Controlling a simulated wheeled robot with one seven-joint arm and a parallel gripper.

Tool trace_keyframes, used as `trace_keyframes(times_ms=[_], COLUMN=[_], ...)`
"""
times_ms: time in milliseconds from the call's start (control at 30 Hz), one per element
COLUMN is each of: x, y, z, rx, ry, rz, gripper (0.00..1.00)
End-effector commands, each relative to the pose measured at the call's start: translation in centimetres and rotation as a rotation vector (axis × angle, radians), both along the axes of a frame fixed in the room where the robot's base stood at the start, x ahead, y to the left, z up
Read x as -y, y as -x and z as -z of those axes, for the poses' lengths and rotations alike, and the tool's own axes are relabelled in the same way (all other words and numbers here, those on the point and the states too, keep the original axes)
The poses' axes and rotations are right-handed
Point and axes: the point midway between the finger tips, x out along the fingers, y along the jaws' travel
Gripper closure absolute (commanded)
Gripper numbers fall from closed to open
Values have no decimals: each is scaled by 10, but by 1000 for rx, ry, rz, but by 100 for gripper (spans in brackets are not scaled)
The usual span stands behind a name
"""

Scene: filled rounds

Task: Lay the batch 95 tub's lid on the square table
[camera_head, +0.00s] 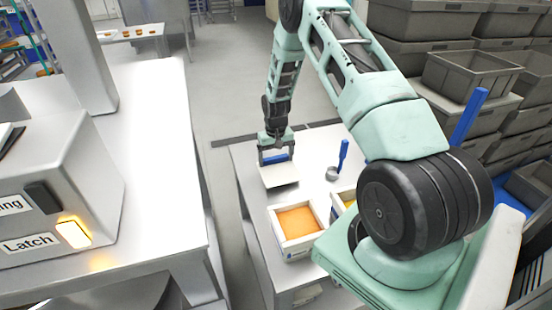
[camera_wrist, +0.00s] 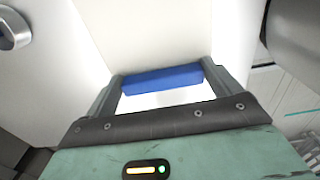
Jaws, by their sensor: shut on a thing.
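My gripper (camera_head: 276,156) is shut on the blue handle (camera_wrist: 162,80) of a white lid (camera_head: 280,177). The handle lies between both fingers in the wrist view. The lid is over the back left part of the white square table (camera_head: 246,160), with a dark shadow along its front edge. I cannot tell whether it touches the top. An open white tub (camera_head: 291,247) with orange filling stands in front of the lid. A second tub (camera_head: 343,198) with orange filling is beside it, mostly hidden by my arm. No batch number is readable.
A metal cup (camera_head: 332,174) and a blue-handled tool (camera_head: 343,152) stand right of the lid. A long steel bench (camera_head: 155,140) with a machine labelled Latch (camera_head: 60,200) is at left. Grey crates (camera_head: 465,75) are stacked at right. Some bare tabletop lies around the lid.

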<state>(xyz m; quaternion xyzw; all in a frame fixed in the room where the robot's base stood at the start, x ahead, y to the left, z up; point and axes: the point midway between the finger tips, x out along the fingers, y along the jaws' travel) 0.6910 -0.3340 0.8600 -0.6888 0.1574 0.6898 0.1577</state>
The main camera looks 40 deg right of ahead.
Motion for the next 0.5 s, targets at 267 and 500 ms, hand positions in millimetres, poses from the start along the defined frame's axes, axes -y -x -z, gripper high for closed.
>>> trace_keyframes(times_ms=[267,500], x=[0,0], y=[0,0], z=[12,17], rx=[1,1], ry=[0,0], rz=[-1,0], gripper=[32,32])
